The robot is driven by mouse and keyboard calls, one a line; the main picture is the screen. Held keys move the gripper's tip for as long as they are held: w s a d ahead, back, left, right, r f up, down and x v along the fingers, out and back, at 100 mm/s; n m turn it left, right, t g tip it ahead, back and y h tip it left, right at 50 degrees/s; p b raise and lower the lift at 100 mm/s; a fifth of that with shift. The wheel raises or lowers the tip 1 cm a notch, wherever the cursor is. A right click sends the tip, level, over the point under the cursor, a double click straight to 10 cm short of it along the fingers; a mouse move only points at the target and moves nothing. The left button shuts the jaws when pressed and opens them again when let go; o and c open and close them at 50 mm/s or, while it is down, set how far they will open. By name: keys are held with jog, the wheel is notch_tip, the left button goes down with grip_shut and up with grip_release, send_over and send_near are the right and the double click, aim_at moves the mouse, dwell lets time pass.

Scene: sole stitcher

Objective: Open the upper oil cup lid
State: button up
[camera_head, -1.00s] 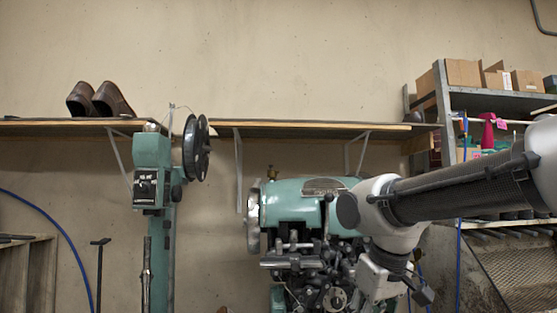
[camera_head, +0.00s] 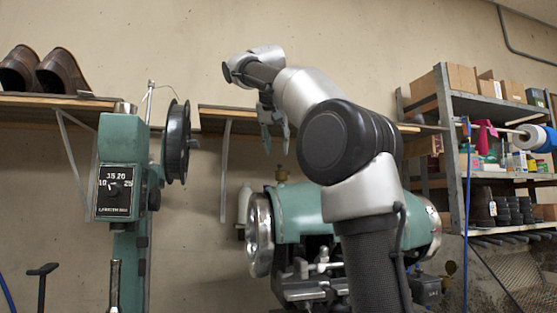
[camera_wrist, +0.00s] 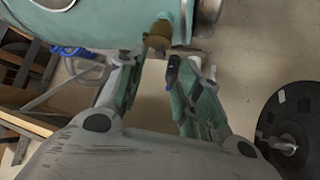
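The upper oil cup (camera_head: 282,173) is a small brass fitting on top of the green stitcher body (camera_head: 305,208). In the wrist view the brass cup (camera_wrist: 158,38) sticks out from the green housing (camera_wrist: 95,22), just beyond the fingertips and roughly in line with the space between them. My gripper (camera_head: 275,146) points down above the cup in the head view, apart from it. Its green-padded fingers are spread and empty in the wrist view (camera_wrist: 157,62). The cup's lid is too small to make out clearly.
A green post (camera_head: 125,185) with a black reel (camera_head: 176,142) stands to the left. A wall shelf (camera_head: 70,101) holding brown shoes (camera_head: 48,70) runs behind. A metal rack (camera_head: 450,130) with boxes stands right.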

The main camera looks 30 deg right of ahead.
aim_at(279, 172)
jog(key=x, duration=0.5)
jog(key=shift+w+d+f, duration=0.15)
jog(key=shift+f, duration=0.15)
grip_shut()
